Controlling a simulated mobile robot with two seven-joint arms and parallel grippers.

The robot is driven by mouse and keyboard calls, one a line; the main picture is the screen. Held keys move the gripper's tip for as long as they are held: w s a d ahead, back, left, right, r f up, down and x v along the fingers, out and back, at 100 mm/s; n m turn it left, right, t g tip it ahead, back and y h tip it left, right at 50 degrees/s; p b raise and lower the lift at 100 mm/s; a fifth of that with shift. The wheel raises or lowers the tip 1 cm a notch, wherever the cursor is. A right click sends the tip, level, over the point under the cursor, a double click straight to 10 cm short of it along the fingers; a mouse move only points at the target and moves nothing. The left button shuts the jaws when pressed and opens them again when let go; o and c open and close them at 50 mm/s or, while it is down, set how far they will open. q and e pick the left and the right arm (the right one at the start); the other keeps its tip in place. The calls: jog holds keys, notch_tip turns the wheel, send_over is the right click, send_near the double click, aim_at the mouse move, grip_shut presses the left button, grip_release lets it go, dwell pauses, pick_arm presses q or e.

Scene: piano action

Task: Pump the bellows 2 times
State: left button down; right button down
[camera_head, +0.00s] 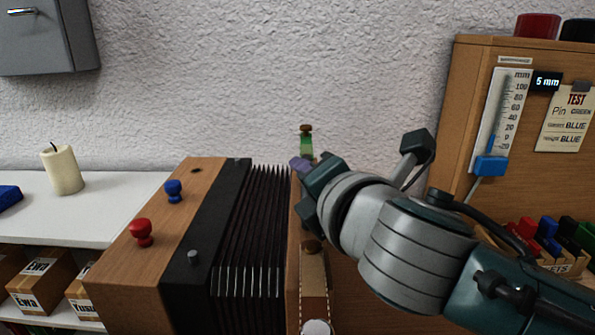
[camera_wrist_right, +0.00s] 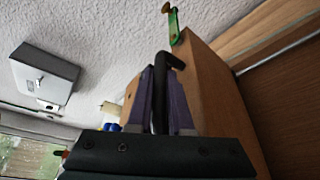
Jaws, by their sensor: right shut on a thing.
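The bellows (camera_head: 256,230) has black pleated folds between a wooden block with a black edge (camera_head: 165,235) on the left and a wooden end board (camera_head: 293,250) on the right. My right gripper (camera_head: 303,165) is at the upper part of the right end board. In the right wrist view its purple fingers (camera_wrist_right: 160,105) are shut on a black bent handle (camera_wrist_right: 161,75) beside a wooden panel. In the head view the hand hides this handle. My left gripper is not in view.
A blue knob (camera_head: 173,190) and a red knob (camera_head: 141,232) stand on the left block. On the right, a wooden cabinet carries a mm scale (camera_head: 501,115) with a blue slider (camera_head: 491,166) near its low end, and a display (camera_head: 546,82) reading 5 mm. A candle (camera_head: 62,170) stands left.

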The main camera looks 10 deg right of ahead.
jog(key=shift+w+a, duration=0.2)
jog(key=shift+a, duration=0.65)
jog(key=c, duration=0.8)
grip_release()
jog(key=shift+a, duration=0.15)
jog(key=shift+c, duration=0.2)
jog(key=shift+s, duration=0.2)
jog(key=p+v, duration=0.1)
jog(key=v, duration=0.8)
jog(key=shift+s+r, duration=0.15)
jog(key=shift+s, duration=0.1)
